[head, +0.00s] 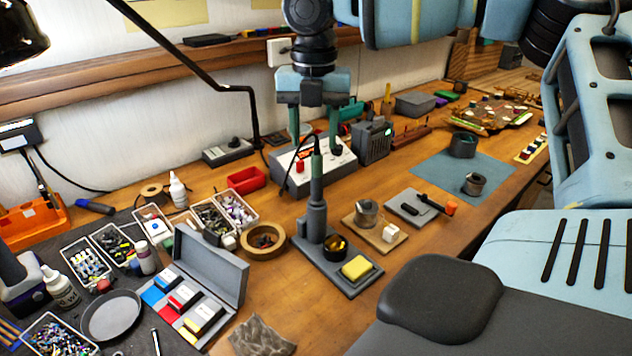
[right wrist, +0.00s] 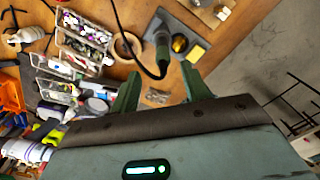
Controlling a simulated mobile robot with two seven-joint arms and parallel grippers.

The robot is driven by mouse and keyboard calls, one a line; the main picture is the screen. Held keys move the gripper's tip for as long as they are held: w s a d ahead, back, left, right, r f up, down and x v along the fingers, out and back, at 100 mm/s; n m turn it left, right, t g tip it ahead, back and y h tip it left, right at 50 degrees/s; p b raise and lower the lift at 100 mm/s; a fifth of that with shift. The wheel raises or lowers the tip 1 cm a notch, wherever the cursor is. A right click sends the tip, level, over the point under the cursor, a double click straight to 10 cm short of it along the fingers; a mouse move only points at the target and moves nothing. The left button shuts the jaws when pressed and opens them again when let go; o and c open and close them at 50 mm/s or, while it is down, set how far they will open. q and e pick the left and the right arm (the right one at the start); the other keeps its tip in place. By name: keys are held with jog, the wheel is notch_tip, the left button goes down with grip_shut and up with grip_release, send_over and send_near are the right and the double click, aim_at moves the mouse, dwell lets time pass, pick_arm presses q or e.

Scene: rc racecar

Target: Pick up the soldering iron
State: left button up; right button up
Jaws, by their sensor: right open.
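The soldering iron (head: 316,172) stands upright in its grey stand (head: 313,222), with its grey-green handle up and a dark cable at its top. The stand's base carries a yellow sponge (head: 357,267) and a round brass-coloured cup (head: 335,247). My right gripper (head: 314,143) is open and empty, pointing down around the height of the handle's top. In the right wrist view, the iron (right wrist: 162,48) shows beyond the gap between the green fingers (right wrist: 161,72), with its cable looping across that gap. I cannot tell the exact distance. My left gripper is not in view.
A grey power unit (head: 328,160) stands behind the iron. A wooden block with a solder spool (head: 366,213) lies right. Bare wood shows in front of the stand.

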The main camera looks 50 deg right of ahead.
aim_at(317, 152)
jog(key=shift+w+f, duration=0.1)
jog(key=shift+f, duration=0.95)
jog(key=f, duration=0.2)
jog(key=f+p, duration=0.1)
jog(key=f, duration=0.1)
jog(key=shift+d, duration=0.3)
jog(key=shift+f, duration=0.35)
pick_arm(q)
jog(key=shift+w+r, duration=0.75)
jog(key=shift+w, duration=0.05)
pick_arm(e)
jog(key=shift+s, duration=0.2)
jog(key=shift+c, duration=0.5)
grip_shut()
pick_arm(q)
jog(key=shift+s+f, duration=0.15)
pick_arm(e)
jog(key=shift+r, duration=0.2)
